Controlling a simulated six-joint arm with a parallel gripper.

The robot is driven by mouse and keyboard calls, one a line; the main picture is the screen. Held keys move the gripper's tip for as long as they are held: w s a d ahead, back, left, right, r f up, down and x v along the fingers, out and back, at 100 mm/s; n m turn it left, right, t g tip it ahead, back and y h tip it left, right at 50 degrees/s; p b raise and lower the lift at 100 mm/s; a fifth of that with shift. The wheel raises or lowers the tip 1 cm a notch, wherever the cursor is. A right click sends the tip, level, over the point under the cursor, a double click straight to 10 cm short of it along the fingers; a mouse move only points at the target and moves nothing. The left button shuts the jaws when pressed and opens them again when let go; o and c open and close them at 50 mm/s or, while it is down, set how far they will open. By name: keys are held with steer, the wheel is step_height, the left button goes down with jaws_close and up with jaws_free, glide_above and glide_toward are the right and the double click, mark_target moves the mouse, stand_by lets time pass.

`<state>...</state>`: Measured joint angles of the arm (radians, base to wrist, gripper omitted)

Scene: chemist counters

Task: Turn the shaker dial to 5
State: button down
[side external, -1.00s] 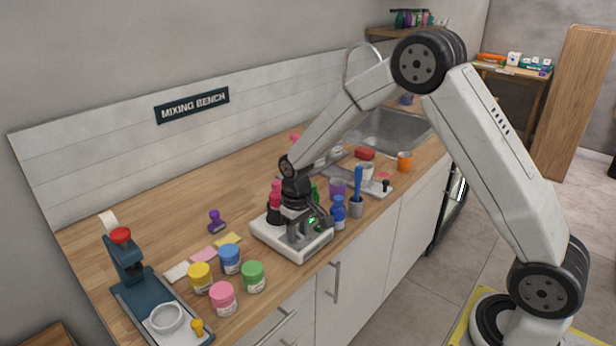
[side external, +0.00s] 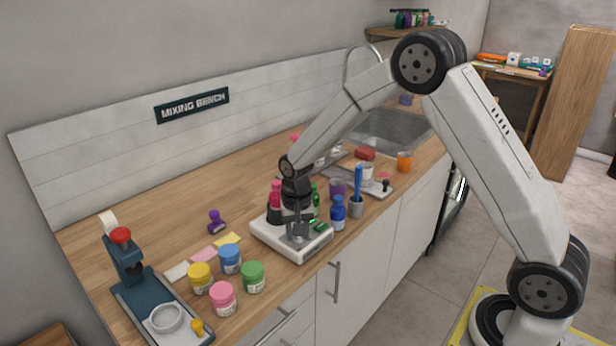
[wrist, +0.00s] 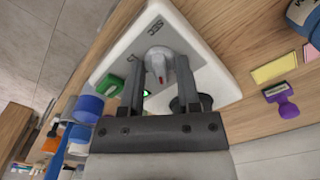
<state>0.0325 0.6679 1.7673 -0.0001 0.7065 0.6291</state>
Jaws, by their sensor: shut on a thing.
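The shaker (side external: 275,239) is a low white block on the wooden counter, near its front edge. In the wrist view its white top (wrist: 118,62) carries a round grey dial (wrist: 157,58) with a red mark and the dark letters "SEC". My gripper (wrist: 160,66) is shut on the dial, with one finger on each side. In the side view my gripper (side external: 298,232) points straight down over the shaker and hides the dial. The dial numbers are not readable.
A blue bottle (side external: 338,213) stands close to the right of the shaker, with a grey cup (side external: 356,208) behind it. Several colored jars, such as the green one (side external: 253,277), stand to the left.

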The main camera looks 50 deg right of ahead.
steer(key=shift+m, duration=0.6)
steer(key=shift+c, duration=1.6)
jaws_free()
steer(key=shift+r, duration=0.15)
steer(key=shift+r, duration=3.8)
steer(key=shift+s, duration=0.1)
